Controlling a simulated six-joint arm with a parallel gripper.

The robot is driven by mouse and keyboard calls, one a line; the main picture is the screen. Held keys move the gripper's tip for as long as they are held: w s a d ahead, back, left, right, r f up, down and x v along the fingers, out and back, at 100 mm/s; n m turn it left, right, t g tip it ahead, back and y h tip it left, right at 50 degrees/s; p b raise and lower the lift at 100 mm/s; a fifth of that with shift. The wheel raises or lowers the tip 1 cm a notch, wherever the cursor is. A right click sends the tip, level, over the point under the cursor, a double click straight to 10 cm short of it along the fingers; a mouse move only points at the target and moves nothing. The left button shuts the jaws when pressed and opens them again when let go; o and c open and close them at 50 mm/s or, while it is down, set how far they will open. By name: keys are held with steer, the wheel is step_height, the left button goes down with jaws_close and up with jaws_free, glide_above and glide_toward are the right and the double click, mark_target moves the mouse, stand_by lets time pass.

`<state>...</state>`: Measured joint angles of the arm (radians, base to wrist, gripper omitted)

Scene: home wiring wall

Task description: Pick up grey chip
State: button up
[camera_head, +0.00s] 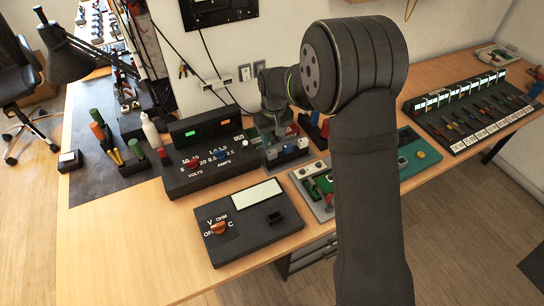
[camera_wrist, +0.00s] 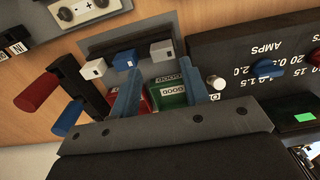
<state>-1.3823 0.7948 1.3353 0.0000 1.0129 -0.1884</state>
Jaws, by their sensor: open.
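A dark rack (camera_head: 284,164) holds a row of three small blocks, two pale grey or white and one blue between them. In the wrist view the pale blocks are the left one (camera_wrist: 95,69) and the right one (camera_wrist: 162,51), with the blue block (camera_wrist: 125,60) in the middle. I cannot tell which pale block is the grey chip. My gripper (camera_wrist: 160,70) is open, its two blue fingers apart, with nothing held between them. The right pale block is just ahead of the gap between the fingertips.
A green bin marked GOOD (camera_wrist: 168,94) and a red bin (camera_wrist: 120,108) lie beneath the fingers. A stand with red and blue handles (camera_wrist: 70,90) is close at left. A volts-and-amps box (camera_head: 208,160) and a multimeter (camera_head: 247,222) stand nearby.

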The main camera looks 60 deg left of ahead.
mark_target(272, 151)
steer(key=shift+s+a+f, duration=0.1)
steer(key=shift+f, duration=1.65)
steer(key=shift+s+a+f, duration=0.1)
steer(key=shift+f, duration=1.6)
steer(key=c, duration=0.7)
